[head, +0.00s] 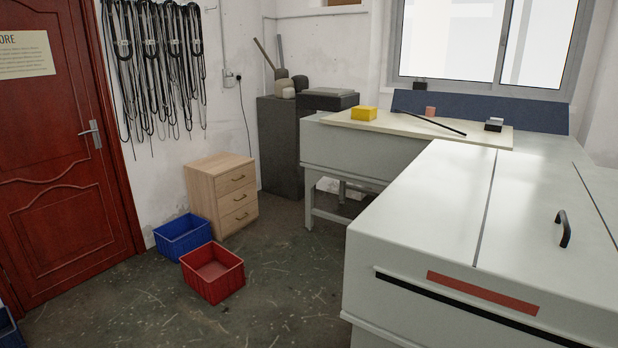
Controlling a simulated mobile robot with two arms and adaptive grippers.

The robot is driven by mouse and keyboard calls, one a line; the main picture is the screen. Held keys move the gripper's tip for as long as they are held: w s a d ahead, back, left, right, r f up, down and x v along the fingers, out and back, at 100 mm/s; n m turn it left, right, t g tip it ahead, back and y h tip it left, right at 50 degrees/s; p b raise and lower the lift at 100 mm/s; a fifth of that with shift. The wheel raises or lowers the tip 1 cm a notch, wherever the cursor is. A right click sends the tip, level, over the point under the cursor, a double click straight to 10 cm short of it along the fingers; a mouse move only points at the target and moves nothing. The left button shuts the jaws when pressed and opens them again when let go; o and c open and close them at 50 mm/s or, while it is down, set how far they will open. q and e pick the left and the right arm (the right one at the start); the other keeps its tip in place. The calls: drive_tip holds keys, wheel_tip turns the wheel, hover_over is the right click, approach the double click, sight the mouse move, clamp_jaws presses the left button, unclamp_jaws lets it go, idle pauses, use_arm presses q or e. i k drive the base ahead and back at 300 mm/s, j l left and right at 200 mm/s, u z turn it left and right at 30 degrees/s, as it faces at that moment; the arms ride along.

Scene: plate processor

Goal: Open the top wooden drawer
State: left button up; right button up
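A small light-wood drawer unit (204,186) stands on the floor against the back wall, left of centre in the head view. It has three drawers on its front, which faces right. The top wooden drawer (237,179) looks shut and has a small dark handle. The middle drawer (239,198) and the bottom drawer (240,217) also look shut. Neither of my grippers is in view.
A blue crate (183,226) and a red crate (213,291) sit on the floor in front of the drawer unit. A large white machine (420,220) fills the right. A red door (55,205) is at left. Open floor (290,285) lies between crates and machine.

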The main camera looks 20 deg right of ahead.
sight(229, 182)
drive_tip(key=z, duration=0.2)
drive_tip(key=i+u, duration=0.4)
drive_tip(key=i, duration=0.45)
drive_tip(key=i+j, duration=0.1)
drive_tip(key=i, duration=0.65)
drive_tip(key=i+j+z, duration=0.15)
drive_tip(key=i, duration=0.65)
drive_tip(key=i+l+z, duration=0.25)
drive_tip(key=z, duration=0.2)
drive_tip(key=i+z, duration=0.85)
drive_tip(key=i+j+z, duration=0.15)
drive_tip(key=i+z, duration=0.3)
drive_tip(key=i+u, duration=0.2)
drive_tip(key=i, duration=0.3)
drive_tip(key=i+l+u, duration=0.2)
drive_tip(key=i, duration=0.25)
drive_tip(key=i+l+u, duration=0.15)
drive_tip(key=i, duration=0.3)
